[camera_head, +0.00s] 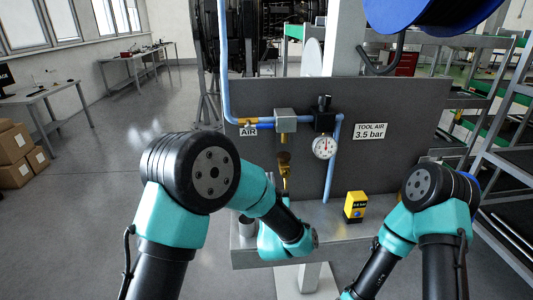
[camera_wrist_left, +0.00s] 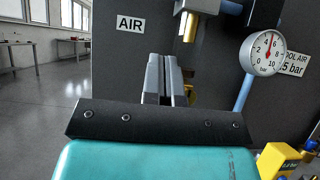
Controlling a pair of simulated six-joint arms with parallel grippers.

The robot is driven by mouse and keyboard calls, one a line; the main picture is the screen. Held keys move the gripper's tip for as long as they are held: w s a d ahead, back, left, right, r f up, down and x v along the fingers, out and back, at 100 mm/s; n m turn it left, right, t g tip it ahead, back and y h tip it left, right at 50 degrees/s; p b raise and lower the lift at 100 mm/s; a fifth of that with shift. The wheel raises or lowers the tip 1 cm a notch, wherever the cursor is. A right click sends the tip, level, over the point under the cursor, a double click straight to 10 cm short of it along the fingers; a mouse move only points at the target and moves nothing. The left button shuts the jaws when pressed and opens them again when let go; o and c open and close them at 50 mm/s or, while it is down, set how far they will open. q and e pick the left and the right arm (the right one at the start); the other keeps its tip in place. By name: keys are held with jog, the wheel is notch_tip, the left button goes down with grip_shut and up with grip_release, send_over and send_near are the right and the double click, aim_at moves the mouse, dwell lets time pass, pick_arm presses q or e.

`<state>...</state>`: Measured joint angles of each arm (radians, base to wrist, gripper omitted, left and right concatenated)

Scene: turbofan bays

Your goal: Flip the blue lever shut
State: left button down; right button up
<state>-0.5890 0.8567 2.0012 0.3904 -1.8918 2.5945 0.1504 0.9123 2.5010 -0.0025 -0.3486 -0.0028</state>
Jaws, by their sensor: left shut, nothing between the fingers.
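In the head view, a blue bar that looks like the lever (camera_head: 263,126) lies nearly level beside the brass fitting (camera_head: 248,121) on the air pipe, above the AIR label. I cannot clearly separate it from the blue pipe. It does not show clearly in the left wrist view. My left gripper (camera_wrist_left: 167,62) is shut and empty in the left wrist view, its grey fingers pressed together in front of the dark panel, below and right of the AIR label. In the head view my left arm hides most of this gripper. My right gripper is out of view.
A grey block (camera_head: 285,121) and a pressure gauge (camera_head: 324,147) sit right of the lever on the panel (camera_head: 395,100). A brass fitting (camera_head: 284,160) hangs below the block. A yellow device (camera_head: 355,206) stands on the shelf (camera_head: 335,222). The panel's lower right is clear.

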aim_at(264, 126)
pick_arm(q)
jog(key=s+d+r+x, duration=0.1)
jog(key=r+x, duration=0.1)
jog(key=x, duration=1)
jog(key=shift+a+r, duration=0.3)
jog(key=shift+a, duration=0.2)
